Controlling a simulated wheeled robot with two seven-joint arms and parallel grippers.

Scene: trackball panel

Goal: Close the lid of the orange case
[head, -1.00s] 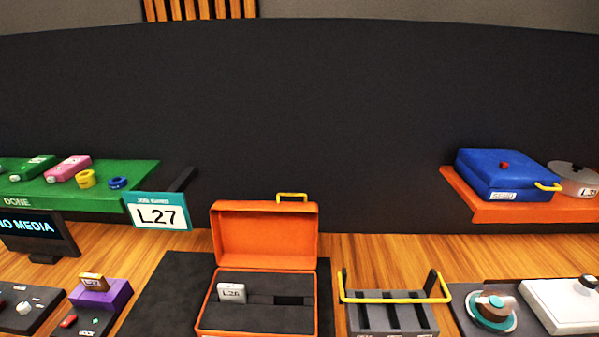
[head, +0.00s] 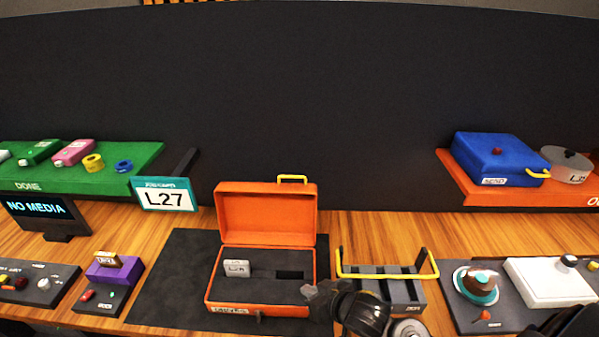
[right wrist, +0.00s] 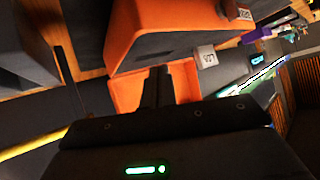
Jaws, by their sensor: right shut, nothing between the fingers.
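The orange case (head: 212,290) stands on the dark mat with its lid (head: 266,216) open, raised upright at the back. A yellow handle (head: 292,178) tops the lid. Inside, a grey block labelled L26 (head: 237,268) sits in the left of the dark foam, beside an empty slot. My right gripper (head: 318,297) is shut and empty by the case's front right corner. In the right wrist view the shut fingers (right wrist: 158,75) show against the orange case (right wrist: 185,80); whether they touch it I cannot tell. My left gripper is not in view.
A grey rack with a yellow handle (head: 345,275) stands close right of the case, beside my right arm. A purple block (head: 115,270) and the L27 sign (head: 163,196) are to the left. The dark mat (head: 170,285) left of the case is bare.

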